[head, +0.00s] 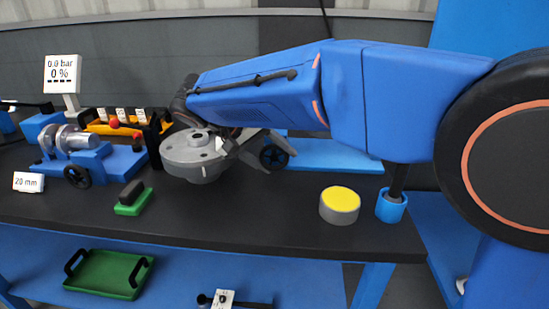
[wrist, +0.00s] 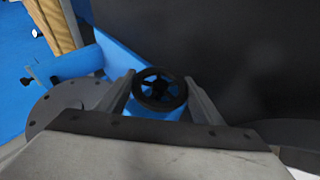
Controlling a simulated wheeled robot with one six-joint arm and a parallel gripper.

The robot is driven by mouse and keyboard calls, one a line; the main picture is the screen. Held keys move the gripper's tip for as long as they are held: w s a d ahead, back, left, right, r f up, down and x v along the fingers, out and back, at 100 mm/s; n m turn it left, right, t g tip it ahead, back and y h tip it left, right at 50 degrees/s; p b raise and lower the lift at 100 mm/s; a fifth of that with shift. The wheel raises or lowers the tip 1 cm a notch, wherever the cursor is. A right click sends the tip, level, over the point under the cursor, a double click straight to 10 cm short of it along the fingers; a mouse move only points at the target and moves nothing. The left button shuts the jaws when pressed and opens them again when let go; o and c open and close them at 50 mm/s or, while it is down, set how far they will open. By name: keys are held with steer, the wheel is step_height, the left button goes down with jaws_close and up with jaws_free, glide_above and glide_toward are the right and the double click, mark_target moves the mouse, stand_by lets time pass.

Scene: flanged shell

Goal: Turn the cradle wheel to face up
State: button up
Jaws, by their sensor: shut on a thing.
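The cradle wheel (head: 273,157) is a small black spoked handwheel on a blue mount at the right of the grey flanged shell (head: 192,160). In the wrist view the wheel (wrist: 160,90) sits between the two fingers of my gripper (wrist: 160,98), with blue below it. My gripper (head: 256,150) is shut on the wheel, one finger at each side of its rim. The shell (wrist: 62,105) shows at the left in the wrist view, partly hidden by my gripper.
A yellow-topped grey cylinder (head: 340,205) and a blue cup (head: 391,205) stand right on the dark bench. A green block with a black top (head: 132,198) lies left. A blue fixture with another black wheel (head: 77,176) stands far left. The front bench middle is clear.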

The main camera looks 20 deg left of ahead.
stand_by(0.4)
steer(key=o, duration=1)
steer(key=shift+o, duration=0.2)
